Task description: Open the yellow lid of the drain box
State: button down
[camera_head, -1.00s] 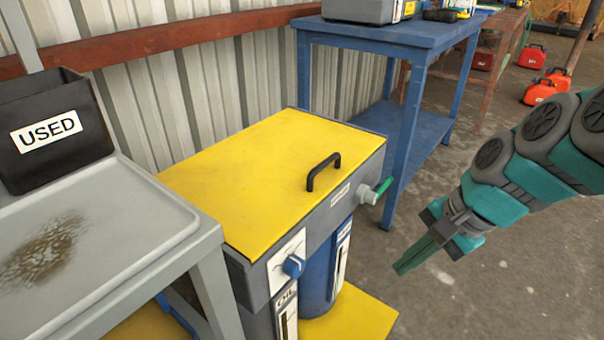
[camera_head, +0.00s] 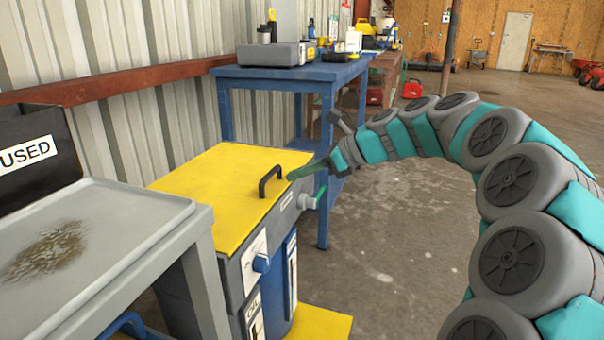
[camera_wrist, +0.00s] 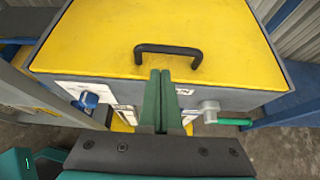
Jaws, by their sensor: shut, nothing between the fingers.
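The yellow lid (camera_head: 215,190) lies flat and shut on the grey drain box (camera_head: 232,268). Its black handle (camera_head: 270,180) stands near the front edge of the lid. In the wrist view the lid (camera_wrist: 160,28) fills the top, with the handle (camera_wrist: 168,49) just beyond my fingertips. My gripper (camera_head: 292,178) has its green fingers together and empty, close to the handle on its right side. Whether the fingertips touch the handle cannot be told. A valve with a green lever (camera_head: 318,198) and a blue knob (camera_head: 261,263) are on the box's front.
A grey tray stand (camera_head: 150,250) with a black bin marked USED (camera_head: 35,150) stands at the left. A blue workbench (camera_head: 285,75) stands behind the box against the corrugated wall. Open concrete floor (camera_head: 390,250) lies to the right.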

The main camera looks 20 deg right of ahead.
aim_at(279, 192)
jog(key=x, duration=0.5)
jog(key=shift+w+a+f, duration=0.15)
jog(key=shift+a+f, duration=0.05)
jog(key=shift+f, duration=0.05)
